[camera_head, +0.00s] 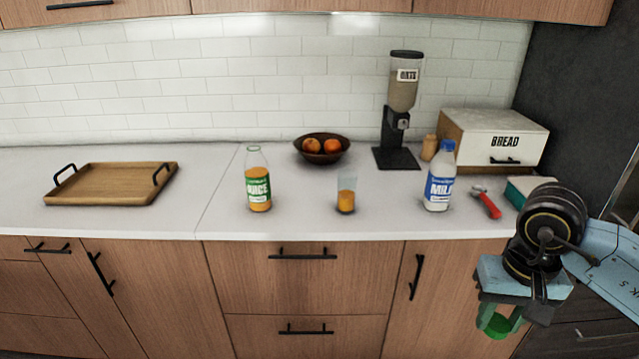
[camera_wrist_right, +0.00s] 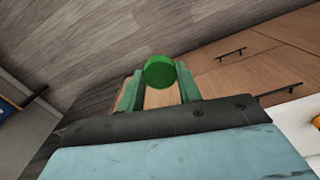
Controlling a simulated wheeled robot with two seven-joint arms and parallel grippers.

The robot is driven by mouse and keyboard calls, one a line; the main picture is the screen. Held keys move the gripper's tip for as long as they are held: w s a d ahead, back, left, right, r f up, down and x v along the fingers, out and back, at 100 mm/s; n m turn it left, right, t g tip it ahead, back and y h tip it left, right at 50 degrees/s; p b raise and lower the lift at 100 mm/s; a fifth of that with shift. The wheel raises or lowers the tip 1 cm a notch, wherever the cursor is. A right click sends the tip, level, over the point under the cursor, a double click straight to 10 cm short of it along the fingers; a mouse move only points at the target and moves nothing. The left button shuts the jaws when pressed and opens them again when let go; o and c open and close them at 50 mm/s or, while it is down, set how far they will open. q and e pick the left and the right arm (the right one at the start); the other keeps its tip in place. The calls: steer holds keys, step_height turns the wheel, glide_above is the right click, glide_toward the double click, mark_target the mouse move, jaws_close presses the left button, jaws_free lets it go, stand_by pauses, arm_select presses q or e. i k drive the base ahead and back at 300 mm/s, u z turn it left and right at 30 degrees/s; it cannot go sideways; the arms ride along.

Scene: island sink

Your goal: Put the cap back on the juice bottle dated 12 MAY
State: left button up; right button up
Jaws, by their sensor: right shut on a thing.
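The juice bottle (camera_head: 258,184) stands upright and uncapped on the counter, left of centre, with orange juice and a green label reading JUICE. No date on it is readable from here. My right gripper (camera_head: 497,318) is at the lower right, in front of the cabinets and below the counter top. It is shut on a green cap (camera_head: 493,328), which also shows between the fingers (camera_wrist_right: 160,88) in the right wrist view (camera_wrist_right: 159,72). The gripper is well to the right of the bottle and apart from it. My left gripper is not in view.
A glass of juice (camera_head: 346,196) and a milk bottle (camera_head: 439,182) stand right of the juice bottle. A red-handled tool (camera_head: 487,203) lies near the bread box (camera_head: 490,152). A fruit bowl (camera_head: 322,158) and oats dispenser (camera_head: 396,158) stand behind. A wooden tray (camera_head: 112,187) is at left.

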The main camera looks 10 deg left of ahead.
mark_target(256, 166)
steer(key=z, duration=0.95)
steer(key=i, duration=1.3)
steer(key=u, duration=2.5)
